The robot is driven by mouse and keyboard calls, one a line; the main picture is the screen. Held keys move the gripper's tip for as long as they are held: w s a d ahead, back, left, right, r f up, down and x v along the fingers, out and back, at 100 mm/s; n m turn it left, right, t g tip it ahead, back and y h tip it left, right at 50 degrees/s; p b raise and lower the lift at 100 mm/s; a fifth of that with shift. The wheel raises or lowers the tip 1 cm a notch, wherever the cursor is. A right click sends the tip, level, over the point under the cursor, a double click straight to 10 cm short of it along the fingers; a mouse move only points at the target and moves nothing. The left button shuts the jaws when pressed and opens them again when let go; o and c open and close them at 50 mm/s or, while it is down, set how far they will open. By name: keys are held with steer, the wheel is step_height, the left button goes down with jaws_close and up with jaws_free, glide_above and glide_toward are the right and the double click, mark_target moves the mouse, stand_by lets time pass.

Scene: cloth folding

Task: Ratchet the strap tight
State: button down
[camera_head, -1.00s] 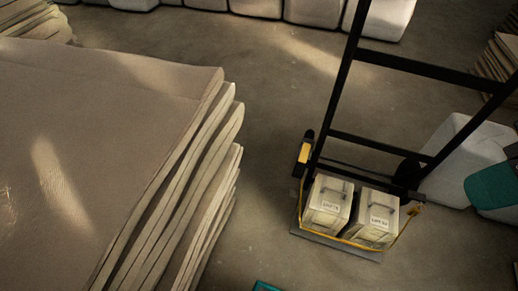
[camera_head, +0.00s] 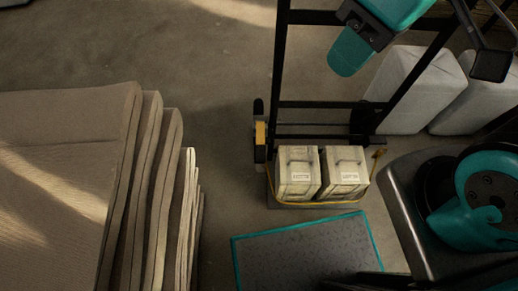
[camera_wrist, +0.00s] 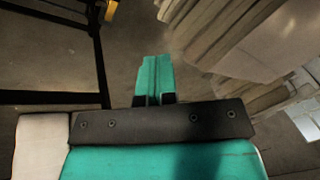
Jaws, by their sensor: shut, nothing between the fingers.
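A black hand truck (camera_head: 281,75) carries two pale boxes (camera_head: 298,172) (camera_head: 343,172) side by side on its toe plate. A thin yellow strap (camera_head: 320,203) runs low around the front of the boxes and looks slack. A ratchet with a yellow part (camera_head: 260,134) sits at the left side of the frame; a yellow part also shows at the top of the wrist view (camera_wrist: 111,10). My gripper (camera_head: 349,52) is above and right of the ratchet, clear of it. In the wrist view its teal fingers (camera_wrist: 155,80) are together and empty.
A tall stack of folded tan cloth (camera_head: 65,190) stands at the left. Pale wrapped bundles (camera_head: 412,90) stand behind the truck at the right. Bare concrete floor (camera_head: 215,90) lies between the stack and the truck.

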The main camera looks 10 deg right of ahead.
steer(key=w+a+f+m+g+h+b, duration=0.1)
steer(key=w+a+f+m+b, duration=0.3)
steer(key=f, duration=0.6)
steer(key=w+f+m+h+b, duration=0.1)
steer(key=w+f+b, duration=0.45)
steer(key=f, duration=0.35)
steer(key=m+h+b, duration=0.2)
steer(key=m+b, duration=0.3)
steer(key=b, duration=0.1)
glide_toward(260, 153)
steer(key=shift+w+d+f, duration=0.15)
steer(key=f+b, duration=0.4)
steer(key=b, duration=0.1)
steer(key=f+b, duration=0.2)
steer(key=f, duration=0.1)
steer(key=shift+s, duration=0.35)
steer(key=shift+r, duration=0.1)
